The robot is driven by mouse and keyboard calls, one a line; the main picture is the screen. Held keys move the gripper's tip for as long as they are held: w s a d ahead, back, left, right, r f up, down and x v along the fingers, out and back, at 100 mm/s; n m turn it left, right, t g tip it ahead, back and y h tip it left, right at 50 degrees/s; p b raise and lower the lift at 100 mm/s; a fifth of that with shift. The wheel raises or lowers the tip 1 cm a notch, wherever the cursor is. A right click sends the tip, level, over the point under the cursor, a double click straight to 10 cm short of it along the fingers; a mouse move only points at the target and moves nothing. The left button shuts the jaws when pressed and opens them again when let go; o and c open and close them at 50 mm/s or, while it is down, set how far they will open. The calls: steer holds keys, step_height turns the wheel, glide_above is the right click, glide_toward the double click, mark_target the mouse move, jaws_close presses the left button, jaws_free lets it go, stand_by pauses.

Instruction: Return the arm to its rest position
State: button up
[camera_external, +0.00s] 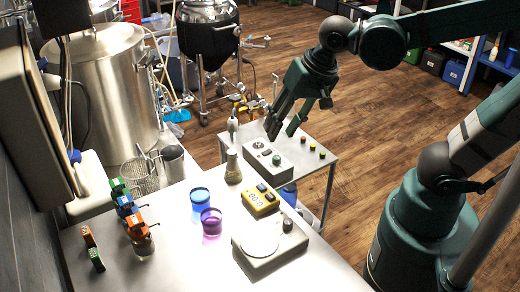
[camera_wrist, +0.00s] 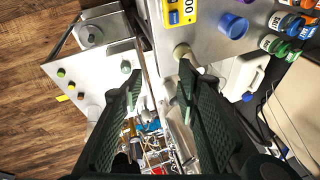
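My dark green arm reaches in from the right in the external view. My gripper (camera_external: 281,132) hangs in the air above the far end of the bench and the side table, pointing down and left. In the wrist view my gripper (camera_wrist: 160,74) shows two fingers spread apart with nothing held between them. It is clear of the glass flask (camera_external: 233,168) on the bench, as far as I can tell.
The steel bench (camera_external: 190,260) carries a blue cup (camera_external: 200,199), a purple cup (camera_external: 211,221), a yellow meter (camera_external: 261,201), a white stirrer plate (camera_external: 262,240) and several coloured labelled pieces. A side table (camera_external: 318,158) holds a control box (camera_external: 265,160). Steel kettles stand behind.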

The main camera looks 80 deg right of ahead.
steer(key=a+n+t, duration=0.1)
steer(key=n, duration=0.2)
steer(key=s+a+r+n, duration=0.1)
steer(key=a+n, duration=0.1)
steer(key=n, duration=0.2)
steer(key=s+a+r+n+t, duration=0.1)
steer(key=a+n, duration=0.1)
steer(key=n, duration=0.2)
steer(key=shift+s+t+y, duration=0.2)
steer(key=shift+t+y, duration=0.1)
steer(key=shift+a+n, duration=0.1)
steer(key=shift+n, duration=0.2)
steer(key=shift+c, duration=0.3)
stand_by(2.2)
